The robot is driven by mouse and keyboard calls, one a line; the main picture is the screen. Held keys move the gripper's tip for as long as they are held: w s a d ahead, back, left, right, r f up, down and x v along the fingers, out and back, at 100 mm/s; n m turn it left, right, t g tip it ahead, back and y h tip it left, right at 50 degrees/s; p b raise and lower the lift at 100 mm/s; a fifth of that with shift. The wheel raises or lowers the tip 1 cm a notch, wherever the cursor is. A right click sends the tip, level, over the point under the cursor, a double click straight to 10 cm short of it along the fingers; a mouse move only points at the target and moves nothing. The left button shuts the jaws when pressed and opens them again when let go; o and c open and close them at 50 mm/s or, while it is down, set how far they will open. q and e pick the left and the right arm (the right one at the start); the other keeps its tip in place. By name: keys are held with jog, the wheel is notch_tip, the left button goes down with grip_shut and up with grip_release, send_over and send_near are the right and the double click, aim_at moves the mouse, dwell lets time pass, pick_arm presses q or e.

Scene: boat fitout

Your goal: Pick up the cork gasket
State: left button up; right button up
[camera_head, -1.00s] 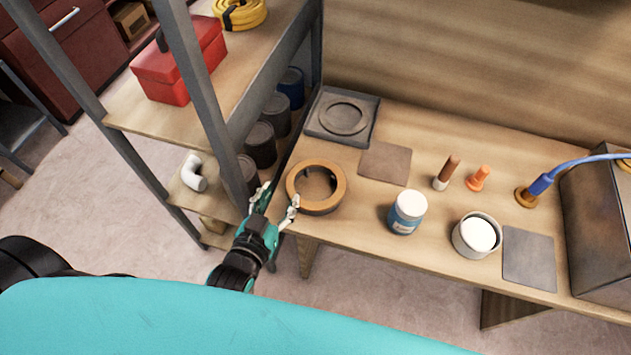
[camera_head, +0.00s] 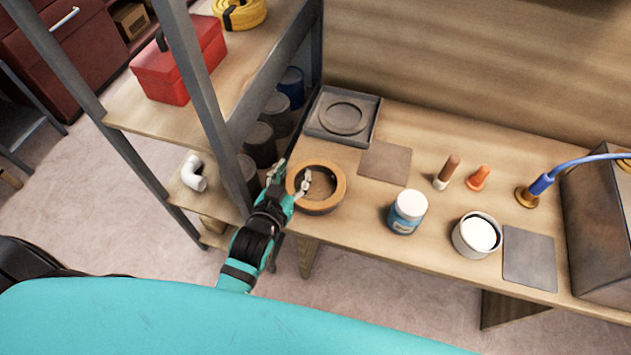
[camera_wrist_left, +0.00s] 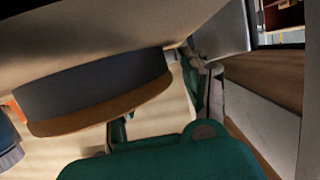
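The cork gasket (camera_head: 334,175) is a tan-orange ring on top of a dark grey round body (camera_head: 322,211), near the front left end of the workbench. My left gripper (camera_head: 290,177) is open at the ring's left side, one fingertip outside the ring and the other appearing over its opening. I cannot tell whether either finger touches it. In the left wrist view the cork gasket (camera_wrist_left: 105,113) shows as a curved tan edge along the dark band, with the gripper (camera_wrist_left: 160,110) fingers apart beside it. My right gripper is not in view.
A dark tray (camera_head: 368,115) and a brown square pad (camera_head: 386,163) lie behind the ring. A white-lidded jar (camera_head: 406,211) and a white cup (camera_head: 468,243) stand to its right. A grey shelf post (camera_head: 208,115) rises close on the left.

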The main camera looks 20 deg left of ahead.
pick_arm(q)
grip_shut()
jog(key=shift+r, duration=0.1)
jog(key=shift+r, duration=0.6)
notch_tip(320, 180, up, 2)
jog(key=shift+r+p, duration=0.25)
jog(key=shift+p, duration=0.05)
jog(key=s+a+r, duration=0.1)
jog(key=s+a, duration=0.8)
jog(key=s, duration=0.3)
jog(key=shift+s+a+b, duration=0.35)
jog(key=shift+b, duration=0.1)
jog(key=shift+r, duration=0.1)
